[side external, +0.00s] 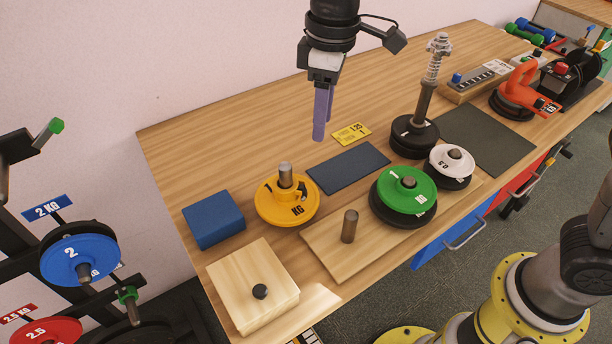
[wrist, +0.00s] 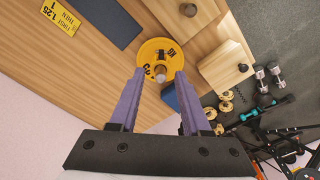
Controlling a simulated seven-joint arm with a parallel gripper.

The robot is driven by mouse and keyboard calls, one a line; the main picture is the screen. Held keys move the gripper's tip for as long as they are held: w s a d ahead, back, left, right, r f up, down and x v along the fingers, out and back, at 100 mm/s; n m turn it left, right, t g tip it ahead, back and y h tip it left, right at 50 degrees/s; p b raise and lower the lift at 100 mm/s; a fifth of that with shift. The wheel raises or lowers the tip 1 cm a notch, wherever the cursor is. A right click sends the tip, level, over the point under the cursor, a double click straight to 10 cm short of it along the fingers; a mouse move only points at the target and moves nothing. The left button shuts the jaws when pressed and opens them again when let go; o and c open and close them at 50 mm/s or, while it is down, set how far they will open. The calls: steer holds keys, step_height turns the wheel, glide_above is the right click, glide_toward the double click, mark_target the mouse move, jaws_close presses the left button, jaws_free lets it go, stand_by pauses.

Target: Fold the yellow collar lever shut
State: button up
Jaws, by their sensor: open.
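A yellow plate (side external: 270,208) marked KG lies on the bench around an upright grey post (side external: 285,172). In the wrist view the yellow plate (wrist: 153,48) and post (wrist: 160,70) show ahead, between the two purple fingertips (wrist: 159,76). The fingers are spread and empty. The lever is not clear in that view.
A blue block (side external: 213,219) stands left of the plate, a wooden box (side external: 240,285) with a black knob in front. Right are a wooden board (side external: 320,240) with a bare peg (side external: 349,226), a green plate (side external: 405,190) and a dark mat (side external: 348,167). Space around my gripper is free.

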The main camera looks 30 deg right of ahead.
mark_target(304, 186)
steer(key=f, duration=0.5)
steer(key=w+a+f, duration=0.1)
steer(key=f, duration=0.4)
steer(key=a+f, duration=0.1)
steer(key=f, duration=0.4)
steer(key=shift+w+a+f, duration=0.2)
steer(key=shift+w, duration=0.15)
jaws_close()
